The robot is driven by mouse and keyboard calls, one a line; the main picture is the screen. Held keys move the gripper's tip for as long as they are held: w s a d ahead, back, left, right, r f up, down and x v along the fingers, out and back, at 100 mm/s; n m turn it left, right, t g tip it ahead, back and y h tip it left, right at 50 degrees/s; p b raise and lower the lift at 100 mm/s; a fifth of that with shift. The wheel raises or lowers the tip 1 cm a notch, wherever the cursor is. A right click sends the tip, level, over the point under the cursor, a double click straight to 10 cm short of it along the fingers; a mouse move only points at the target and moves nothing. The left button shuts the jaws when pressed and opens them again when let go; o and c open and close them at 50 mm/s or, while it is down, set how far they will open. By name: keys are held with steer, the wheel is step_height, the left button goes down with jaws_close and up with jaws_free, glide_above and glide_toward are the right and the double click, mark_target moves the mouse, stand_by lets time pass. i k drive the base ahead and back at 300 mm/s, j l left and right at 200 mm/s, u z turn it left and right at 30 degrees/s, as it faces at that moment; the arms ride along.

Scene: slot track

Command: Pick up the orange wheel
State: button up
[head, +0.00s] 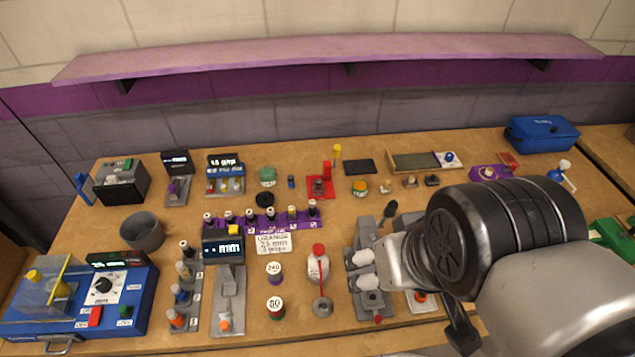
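I cannot tell for certain which thing is the orange wheel. My arm covers the front right of the table. Part of my gripper (461,332) shows as a dark finger below the arm, near the table's front edge. Its opening is hidden.
A handwritten card (273,243) reads "ORANGE 22 mm 3 drops". A purple rack (262,225) holds several small bottles. A blue machine (135,305) stands front left, a grey cup (142,232) behind it. A blue case (541,134) lies back right. Bare wood shows between fixtures.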

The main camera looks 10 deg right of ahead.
mark_target(319, 181)
steer(key=i+j+z, duration=0.1)
steer(key=z, duration=0.25)
steer(key=i+j+z, duration=0.1)
steer(key=z, duration=0.3)
steer(key=j+z, duration=0.1)
steer(key=z, duration=0.25)
steer(key=i+j, duration=0.05)
